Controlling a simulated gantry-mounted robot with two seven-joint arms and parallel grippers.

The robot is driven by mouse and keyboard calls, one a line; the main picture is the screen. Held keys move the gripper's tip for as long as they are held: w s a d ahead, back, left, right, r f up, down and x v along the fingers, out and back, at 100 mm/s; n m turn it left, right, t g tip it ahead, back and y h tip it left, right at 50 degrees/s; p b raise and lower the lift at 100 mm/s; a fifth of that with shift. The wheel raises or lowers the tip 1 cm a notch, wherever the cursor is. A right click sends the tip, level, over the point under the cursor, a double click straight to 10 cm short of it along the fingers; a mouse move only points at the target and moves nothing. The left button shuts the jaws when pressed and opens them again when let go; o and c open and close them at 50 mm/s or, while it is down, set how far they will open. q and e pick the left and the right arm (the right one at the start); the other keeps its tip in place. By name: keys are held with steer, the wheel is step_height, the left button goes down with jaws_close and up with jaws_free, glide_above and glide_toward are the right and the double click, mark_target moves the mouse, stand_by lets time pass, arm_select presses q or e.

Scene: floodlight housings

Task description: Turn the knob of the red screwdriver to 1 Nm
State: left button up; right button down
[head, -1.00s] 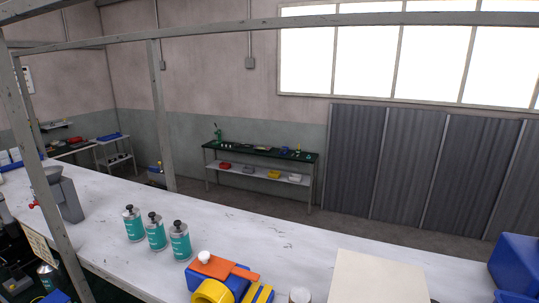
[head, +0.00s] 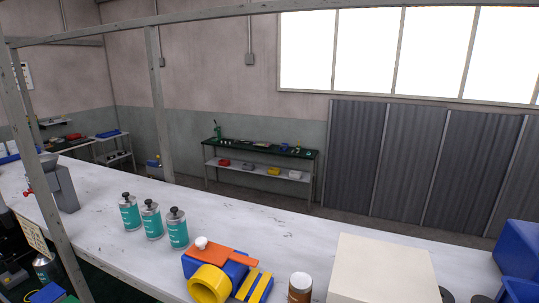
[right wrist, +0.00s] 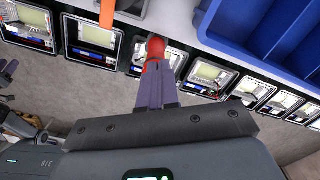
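In the right wrist view my right gripper (right wrist: 155,72) has its two dark fingers close together. A red piece (right wrist: 155,48) with a rounded end sits between and just beyond the fingertips. It looks like part of the red screwdriver; most of it is hidden by the fingers, and no knob scale can be read. The fingers appear shut on it. The head view shows neither gripper, and I cannot make out the screwdriver there.
An orange piece (right wrist: 107,14) is at the top. In the head view, teal-labelled canisters (head: 153,221), a blue-yellow device (head: 208,284) and a white box (head: 382,270) stand on the bench (head: 260,227).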

steer(key=shift+s+d+f, duration=0.1)
steer(key=shift+s+f, duration=0.15)
steer(key=shift+f, duration=0.35)
steer(key=shift+r, duration=0.1)
steer(key=shift+s+a+r, duration=0.1)
steer(key=shift+s+a, duration=0.2)
steer(key=shift+s, duration=0.25)
